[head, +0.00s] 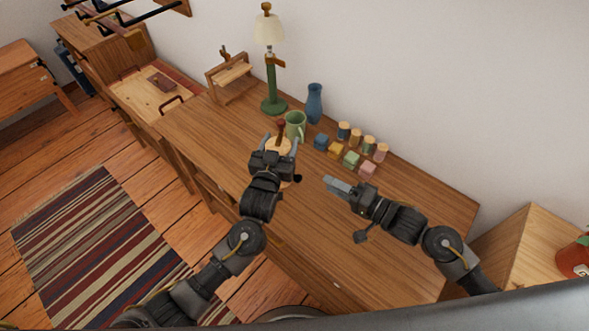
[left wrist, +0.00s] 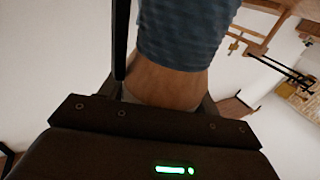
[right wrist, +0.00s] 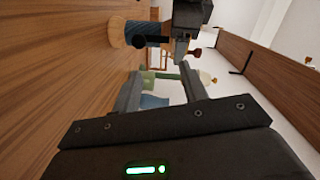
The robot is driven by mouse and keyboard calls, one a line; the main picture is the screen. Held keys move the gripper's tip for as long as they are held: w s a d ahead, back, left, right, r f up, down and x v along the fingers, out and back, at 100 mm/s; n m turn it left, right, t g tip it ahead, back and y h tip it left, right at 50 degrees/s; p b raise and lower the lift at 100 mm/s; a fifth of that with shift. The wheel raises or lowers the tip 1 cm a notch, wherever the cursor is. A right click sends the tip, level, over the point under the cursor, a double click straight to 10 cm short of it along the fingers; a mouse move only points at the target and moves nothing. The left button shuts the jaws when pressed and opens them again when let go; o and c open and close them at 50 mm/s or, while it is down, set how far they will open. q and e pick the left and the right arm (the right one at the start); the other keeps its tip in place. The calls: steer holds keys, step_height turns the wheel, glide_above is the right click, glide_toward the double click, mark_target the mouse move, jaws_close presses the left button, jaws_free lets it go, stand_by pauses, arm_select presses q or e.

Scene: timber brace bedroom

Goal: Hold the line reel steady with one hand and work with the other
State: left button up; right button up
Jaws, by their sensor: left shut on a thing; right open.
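The line reel (head: 280,146) stands on the desk with its pale wooden top disc and a dark red knob showing in the head view. In the left wrist view its blue wound line (left wrist: 182,35) and wooden part fill the space in front of the jaws. My left gripper (head: 279,150) is shut on the reel and hides much of it. In the right wrist view the reel (right wrist: 117,32) shows a round wooden end and blue line beside my left gripper. My right gripper (head: 338,185) is open and empty above the desk, to the right of the reel.
A green mug (head: 295,125), a blue vase (head: 315,103) and a green-based lamp (head: 273,100) stand behind the reel. Several small coloured blocks and spools (head: 351,159) sit along the back. The desk's right part (head: 425,205) is bare.

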mark_target(300, 180)
steer(key=w+a+f+n, duration=0.1)
steer(key=w+a+n, duration=0.1)
steer(key=a, duration=0.1)
steer(key=w+a+f+n+g, duration=0.1)
steer(key=w+a+f+n, duration=0.1)
steer(key=a, duration=0.1)
steer(key=w+a+f+n+h, duration=0.1)
steer(key=w+a, duration=0.1)
steer(key=shift+w+a+f+n+g, duration=0.15)
steer(key=shift+a+f+n+g, duration=0.25)
stand_by(0.3)
